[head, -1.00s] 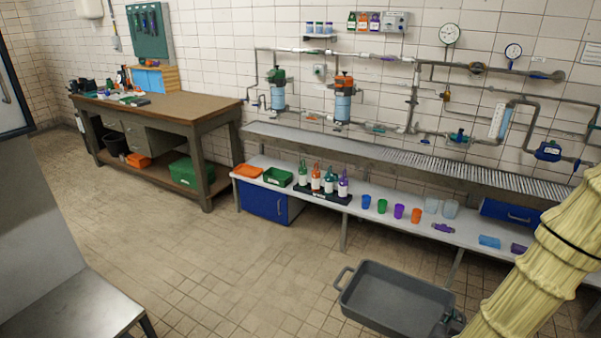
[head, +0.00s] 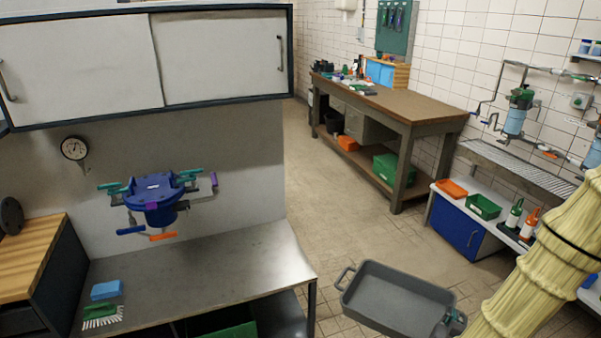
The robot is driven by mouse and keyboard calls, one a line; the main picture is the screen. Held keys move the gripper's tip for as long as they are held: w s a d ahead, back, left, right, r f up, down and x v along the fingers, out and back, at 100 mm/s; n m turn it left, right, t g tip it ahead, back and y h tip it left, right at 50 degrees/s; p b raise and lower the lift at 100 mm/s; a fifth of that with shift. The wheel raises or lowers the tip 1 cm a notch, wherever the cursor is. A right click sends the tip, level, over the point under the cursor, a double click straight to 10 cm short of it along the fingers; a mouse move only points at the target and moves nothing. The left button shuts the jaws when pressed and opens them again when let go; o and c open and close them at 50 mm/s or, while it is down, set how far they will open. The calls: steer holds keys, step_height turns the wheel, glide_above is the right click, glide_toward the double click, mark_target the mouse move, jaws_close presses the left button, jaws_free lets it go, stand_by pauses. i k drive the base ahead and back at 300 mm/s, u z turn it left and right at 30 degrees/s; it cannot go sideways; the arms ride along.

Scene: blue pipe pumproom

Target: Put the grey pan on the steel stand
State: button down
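The grey pan (head: 398,294) is a deep rectangular tray with a loop handle on its left end. It is in the lower middle right of the head view, held up in front of me, roughly level, and looks empty. My gripper (head: 452,320) is at its right end, shut on the pan there; the fingertips are small and partly hidden. A steel stand with a bare grey metal top (head: 215,265) is at the lower left, to the left of the pan and apart from it.
A blue brush block (head: 106,290) and a green brush (head: 102,314) lie at the stand's left end. A blue valve assembly (head: 158,200) hangs above its top, under a white cabinet (head: 150,62). A wooden workbench (head: 395,105) is behind. The tiled floor (head: 340,200) between is clear.

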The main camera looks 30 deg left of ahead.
mark_target(178, 276)
steer(key=u, duration=1.45)
